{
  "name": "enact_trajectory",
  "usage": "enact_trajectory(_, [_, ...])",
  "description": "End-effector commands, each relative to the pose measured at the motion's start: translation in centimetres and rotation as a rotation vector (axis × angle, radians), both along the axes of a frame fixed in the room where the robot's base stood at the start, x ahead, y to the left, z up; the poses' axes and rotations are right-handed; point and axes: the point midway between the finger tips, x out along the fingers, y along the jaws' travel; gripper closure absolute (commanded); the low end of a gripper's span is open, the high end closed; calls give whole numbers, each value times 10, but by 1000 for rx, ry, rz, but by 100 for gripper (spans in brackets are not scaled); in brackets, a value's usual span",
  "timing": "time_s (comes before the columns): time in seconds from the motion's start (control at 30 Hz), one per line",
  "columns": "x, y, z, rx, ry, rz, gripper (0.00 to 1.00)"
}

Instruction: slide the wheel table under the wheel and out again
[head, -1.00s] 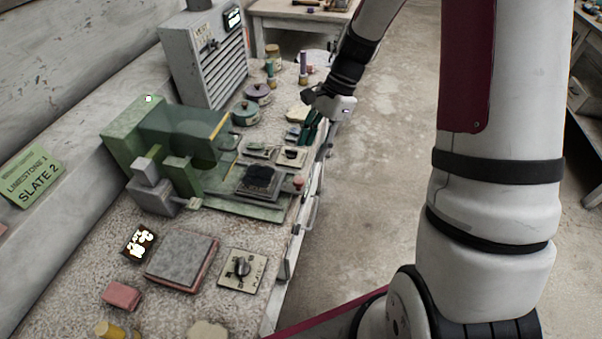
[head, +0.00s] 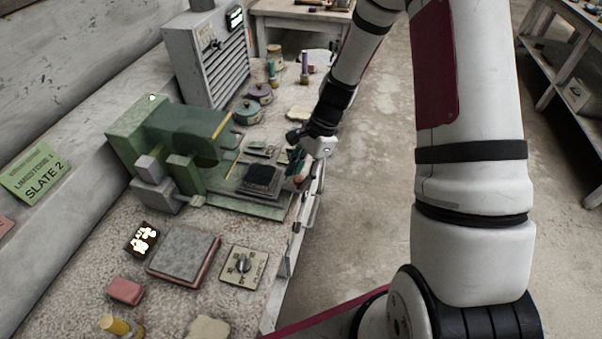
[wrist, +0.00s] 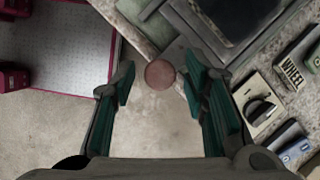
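The green grinding machine (head: 127,128) stands on the bench. Its wheel (head: 207,152) shows dimly as a dark round shape behind the translucent green guard. The wheel table, with its grey-green edge (head: 232,187), carries a dark slab (head: 262,177) and lies out in front of the guard. In the wrist view the dark slab (wrist: 232,18) is at the top. A round brown knob (wrist: 160,74) at the table's front shows between my fingers. My gripper (head: 298,160) is open around it, with gaps at both sides in the wrist view (wrist: 155,90). Whether the fingers are level with the knob is unclear.
A switch plate (wrist: 262,105) beside a "WHEEL" label is right of my fingers in the wrist view. A grey slab (head: 183,255) and a dial plate (head: 243,266) lie nearer on the bench. Lidded pots (head: 247,112) stand beyond. The floor (head: 365,210) right of the bench is clear.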

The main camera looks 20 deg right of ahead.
Motion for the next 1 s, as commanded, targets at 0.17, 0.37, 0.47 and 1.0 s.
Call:
enact_trajectory(0.17, [0,0,0,0,0,0,100])
enact_trajectory(0.37, [2,2,0,0,0,1,100])
enact_trajectory(0.47, [11,14,-1,0,-1,5,100])
enact_trajectory(1.0, [73,99,-1,0,-1,1,100])
